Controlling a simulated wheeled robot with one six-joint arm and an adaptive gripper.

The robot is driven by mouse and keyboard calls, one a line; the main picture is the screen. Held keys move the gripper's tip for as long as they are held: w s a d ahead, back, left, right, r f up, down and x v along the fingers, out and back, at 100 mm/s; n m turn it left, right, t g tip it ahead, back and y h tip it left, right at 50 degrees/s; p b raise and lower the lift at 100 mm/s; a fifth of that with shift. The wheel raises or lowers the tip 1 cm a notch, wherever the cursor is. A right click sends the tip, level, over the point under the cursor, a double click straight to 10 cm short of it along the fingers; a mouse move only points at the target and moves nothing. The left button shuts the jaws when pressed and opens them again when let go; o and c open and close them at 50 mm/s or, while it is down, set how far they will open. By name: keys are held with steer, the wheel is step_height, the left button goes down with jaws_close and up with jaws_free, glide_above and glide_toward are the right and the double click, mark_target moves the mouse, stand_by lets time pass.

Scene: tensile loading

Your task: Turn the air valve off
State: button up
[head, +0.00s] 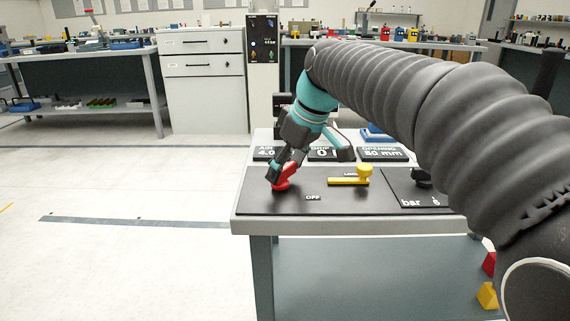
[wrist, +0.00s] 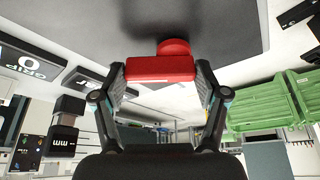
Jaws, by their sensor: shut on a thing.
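The air valve's red handle (head: 284,178) is on the dark panel (head: 317,203) at the table's left end, next to the AIR display (head: 266,153). My gripper (head: 287,170) points down at it and is shut on it. In the wrist view the red handle (wrist: 160,69) sits between both fingertips, with its round red hub just beyond. An OFF label (head: 313,197) lies to the right of and nearer than the handle. The fingers partly hide the handle in the head view.
A yellow lever (head: 349,176) stands on the panel to the right of the valve. A black knob (head: 422,177) is further right, by the "bar" marking. Displays line the panel's back edge, including the OPENING display (head: 383,154). Open floor lies left of the table.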

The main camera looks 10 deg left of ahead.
steer(key=m, duration=0.2)
steer(key=m+t+h+p, duration=0.1)
steer(key=m, duration=0.2)
steer(key=shift+s+d+m+t, duration=0.2)
steer(key=shift+s+m+t, duration=0.1)
steer(key=shift+s, duration=0.05)
steer(key=m, duration=0.1)
steer(key=m+h+p, duration=0.1)
steer(key=m, duration=0.1)
steer(key=m+h, duration=0.1)
steer(key=m, duration=0.1)
steer(key=shift+s+t+p, duration=0.3)
steer(key=shift+t+p, duration=0.1)
steer(key=o, duration=1.2)
steer(key=shift+c, duration=0.2)
steer(key=v, duration=1.2)
steer(key=shift+s, duration=0.1)
